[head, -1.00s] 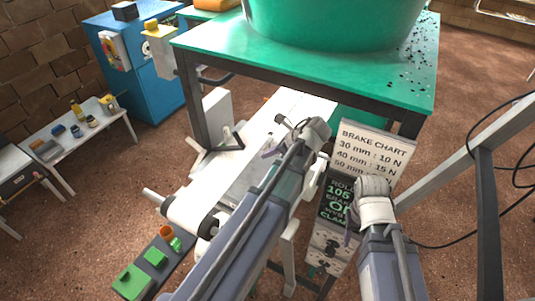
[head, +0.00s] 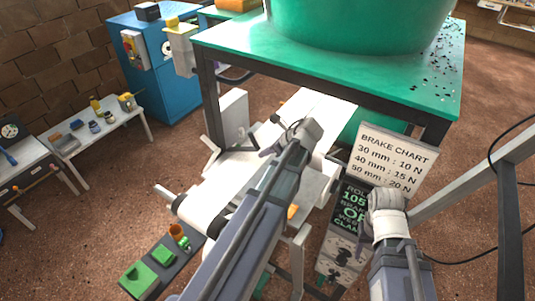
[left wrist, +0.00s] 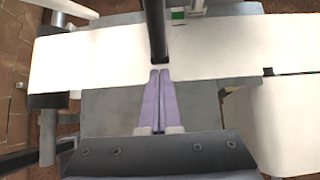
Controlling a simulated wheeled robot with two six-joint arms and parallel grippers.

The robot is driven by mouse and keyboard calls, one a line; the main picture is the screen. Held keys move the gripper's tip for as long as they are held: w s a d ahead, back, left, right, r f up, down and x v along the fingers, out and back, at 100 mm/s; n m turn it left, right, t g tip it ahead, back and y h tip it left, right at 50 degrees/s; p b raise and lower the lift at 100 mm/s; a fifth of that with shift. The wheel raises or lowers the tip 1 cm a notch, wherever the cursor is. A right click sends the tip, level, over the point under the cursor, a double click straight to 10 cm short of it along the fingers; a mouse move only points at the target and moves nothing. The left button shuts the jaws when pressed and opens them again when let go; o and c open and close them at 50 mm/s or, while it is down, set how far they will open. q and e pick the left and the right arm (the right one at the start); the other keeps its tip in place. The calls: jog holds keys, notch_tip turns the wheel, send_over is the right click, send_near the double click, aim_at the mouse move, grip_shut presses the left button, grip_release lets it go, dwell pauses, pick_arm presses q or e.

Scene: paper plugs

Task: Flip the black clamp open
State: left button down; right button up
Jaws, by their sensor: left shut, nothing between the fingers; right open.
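In the left wrist view a black bar (left wrist: 156,30), which looks like the black clamp, reaches down from the top edge over the white belt. Its lower end is at the tips of my left gripper (left wrist: 161,73); I cannot tell if they touch. The left gripper's two purple fingers are shut together with nothing between them. In the head view the left gripper (head: 268,151) is over the conveyor, and my own arm hides much of that area. My right gripper (head: 360,238) is open, low in front of the signs and away from the conveyor.
The white conveyor belt (head: 207,193) runs under the green table (head: 330,55) with dark legs. A brake chart sign (head: 393,158) and a black sign (head: 348,215) stand to the right. A dark strip with green blocks (head: 139,279) lies at lower left.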

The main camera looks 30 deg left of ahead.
aim_at(251, 133)
dwell(0.3)
pick_arm(q)
jog(key=r+p, duration=0.1)
jog(key=p, duration=0.1)
jog(key=a+r+h+p, duration=0.1)
jog(key=r+p, duration=0.1)
jog(key=a+r+h+p, duration=0.1)
jog(key=p, duration=0.2)
jog(key=shift+w+a+r, duration=0.1)
jog(key=shift+r, duration=0.15)
jog(key=a+r+p, duration=0.2)
jog(key=shift+w+a+r+h+p, duration=0.1)
jog(key=shift+a+r+h+p, duration=0.1)
jog(key=shift+h+p, duration=0.15)
jog(key=shift+a+r, duration=0.2)
jog(key=shift+a, duration=0.1)
jog(key=shift+f, duration=0.15)
